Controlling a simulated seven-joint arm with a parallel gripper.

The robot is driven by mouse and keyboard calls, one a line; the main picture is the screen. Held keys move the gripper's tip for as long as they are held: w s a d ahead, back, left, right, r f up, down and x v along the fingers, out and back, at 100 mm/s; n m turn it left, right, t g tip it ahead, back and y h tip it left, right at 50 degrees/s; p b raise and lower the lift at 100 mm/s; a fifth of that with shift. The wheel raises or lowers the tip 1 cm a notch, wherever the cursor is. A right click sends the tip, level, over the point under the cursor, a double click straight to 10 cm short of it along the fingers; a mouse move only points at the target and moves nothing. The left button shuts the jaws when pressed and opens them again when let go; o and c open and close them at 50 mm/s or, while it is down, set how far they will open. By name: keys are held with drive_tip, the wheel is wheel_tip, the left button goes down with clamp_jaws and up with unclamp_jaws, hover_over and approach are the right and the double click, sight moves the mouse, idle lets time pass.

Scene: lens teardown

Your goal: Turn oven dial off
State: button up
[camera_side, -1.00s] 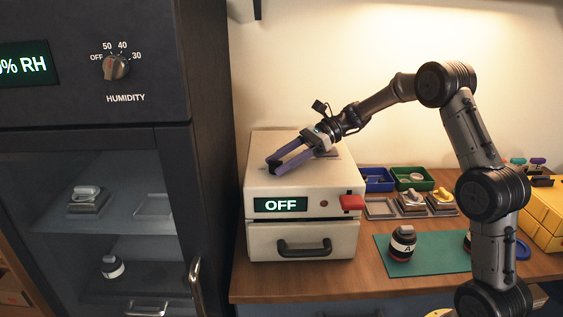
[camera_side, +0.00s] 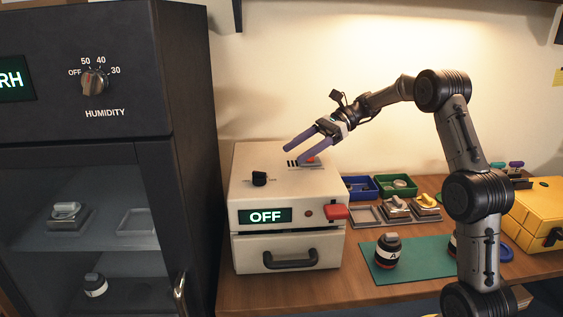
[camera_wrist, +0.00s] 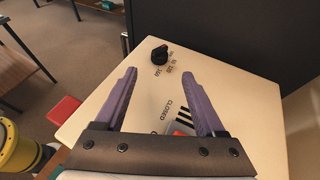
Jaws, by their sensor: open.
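The oven (camera_side: 250,205) is a cream box on the wooden bench, and its green display (camera_side: 264,216) reads OFF. The black oven dial (camera_side: 260,179) stands on the oven's top, toward the front left. In the wrist view the dial (camera_wrist: 159,55) lies beyond the fingertips, with small temperature marks beside it. My gripper (camera_side: 303,150) is open and empty above the back right of the oven's top, apart from the dial. In the wrist view its two purple fingers (camera_wrist: 164,85) are spread wide. Part of a vent slide marked CLOSED (camera_wrist: 183,120) shows between them.
A dark humidity cabinet (camera_side: 105,150) stands close on the oven's left. Blue and green bins (camera_side: 398,186), metal trays and a lens marked A (camera_side: 387,252) on a green mat are to the right.

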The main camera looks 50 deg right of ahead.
drive_tip(key=shift+v, duration=1.65)
